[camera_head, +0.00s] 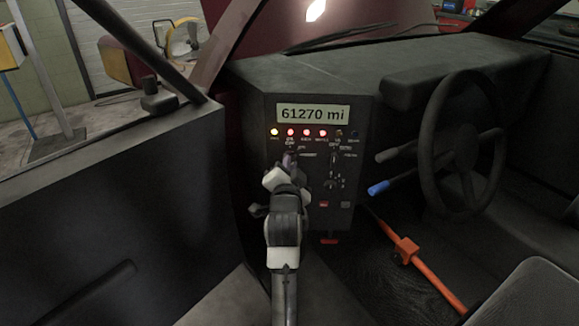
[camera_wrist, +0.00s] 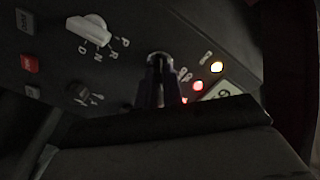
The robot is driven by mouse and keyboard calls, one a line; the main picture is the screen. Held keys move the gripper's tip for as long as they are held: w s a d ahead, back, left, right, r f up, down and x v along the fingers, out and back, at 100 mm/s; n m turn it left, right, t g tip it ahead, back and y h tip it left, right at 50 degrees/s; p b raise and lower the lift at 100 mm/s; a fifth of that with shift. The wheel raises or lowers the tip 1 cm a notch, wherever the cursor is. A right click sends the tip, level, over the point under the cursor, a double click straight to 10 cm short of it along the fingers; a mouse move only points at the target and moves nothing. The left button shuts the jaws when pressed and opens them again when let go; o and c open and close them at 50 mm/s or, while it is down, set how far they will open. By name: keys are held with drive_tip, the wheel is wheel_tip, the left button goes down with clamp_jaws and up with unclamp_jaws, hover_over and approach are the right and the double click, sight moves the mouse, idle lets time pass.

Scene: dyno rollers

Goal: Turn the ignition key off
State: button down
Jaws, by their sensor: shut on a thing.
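My gripper (camera_head: 290,161) reaches up to the dashboard panel (camera_head: 350,212), just under the left indicator lights. In the wrist view my gripper (camera_wrist: 160,77) has its dark fingers close together at the round metal ignition switch (camera_wrist: 158,56). The fingers are shut on the ignition key, which they mostly hide; its exact angle cannot be told. The panel's display (camera_head: 313,113) is lit and reads 61270 mi. Several indicator lights (camera_head: 306,132) below it glow yellow and red.
A white gear knob (camera_wrist: 88,30) marked P, R, N, D sits beside the ignition. The steering wheel (camera_head: 433,147) and a blue-tipped lever (camera_head: 379,188) are to the right. An orange bar (camera_head: 407,248) slants below. The car door (camera_head: 110,215) closes off the left.

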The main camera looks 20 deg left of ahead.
drive_tip(key=shift+n, duration=0.3)
drive_tip(key=n+p, duration=0.3)
drive_tip(key=n, duration=0.5)
idle(0.3)
drive_tip(key=shift+n, duration=0.3)
drive_tip(key=c, duration=1.5)
unclamp_jaws()
